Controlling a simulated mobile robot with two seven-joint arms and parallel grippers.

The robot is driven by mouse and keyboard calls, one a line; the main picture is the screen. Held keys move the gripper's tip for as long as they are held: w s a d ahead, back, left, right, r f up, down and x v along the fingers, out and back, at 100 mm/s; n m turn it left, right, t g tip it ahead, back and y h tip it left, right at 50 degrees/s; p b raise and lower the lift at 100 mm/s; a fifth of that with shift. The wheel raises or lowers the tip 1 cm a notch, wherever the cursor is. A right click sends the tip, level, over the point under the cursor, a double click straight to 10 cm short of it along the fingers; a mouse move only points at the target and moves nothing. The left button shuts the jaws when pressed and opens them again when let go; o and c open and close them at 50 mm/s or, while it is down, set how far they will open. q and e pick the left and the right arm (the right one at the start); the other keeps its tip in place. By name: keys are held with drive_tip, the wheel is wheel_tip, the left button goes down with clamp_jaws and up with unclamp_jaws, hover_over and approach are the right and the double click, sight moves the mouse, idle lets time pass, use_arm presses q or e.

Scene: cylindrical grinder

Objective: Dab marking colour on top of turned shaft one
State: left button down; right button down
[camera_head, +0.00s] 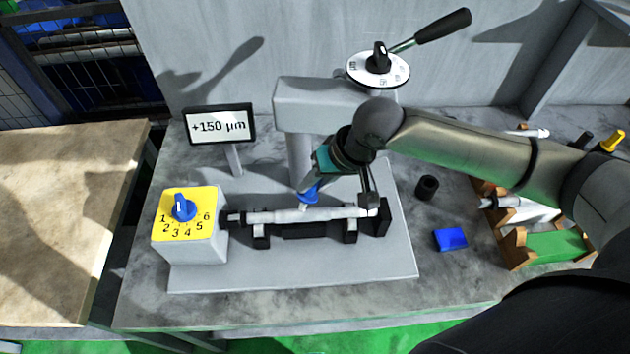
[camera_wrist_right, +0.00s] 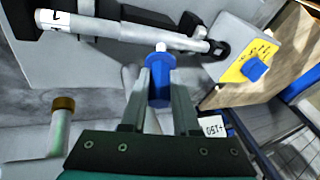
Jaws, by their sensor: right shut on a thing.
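Turned shaft one (camera_head: 285,215) is a stepped light-grey bar lying level across black supports on the grinder. It also shows in the wrist view (camera_wrist_right: 130,32), with a white "1" label at its left end there. My right gripper (camera_head: 308,190) is above the middle of the shaft, shut on a blue marker (camera_wrist_right: 158,82). The marker's white tip (camera_wrist_right: 161,47) points at the shaft's side or top in the wrist view. I cannot tell whether the tip touches it. My left gripper is not in view.
A yellow dial box (camera_head: 190,215) is at the shaft's left end. A "+150 µm" display (camera_head: 219,126) and a lever dial (camera_head: 378,66) stand behind. A black cup (camera_head: 427,187), a blue block (camera_head: 451,239) and a wooden rack (camera_head: 517,246) are on the right.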

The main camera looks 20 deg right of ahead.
drive_tip(key=shift+f, duration=0.55)
idle(0.4)
drive_tip(key=shift+s+f+p, duration=0.15)
drive_tip(key=shift+f+p, duration=0.05)
drive_tip(key=shift+p, duration=0.25)
idle(2.3)
wheel_tip(320, 180, up, 7)
drive_tip(key=p, duration=0.9)
drive_tip(key=shift+r, duration=0.2)
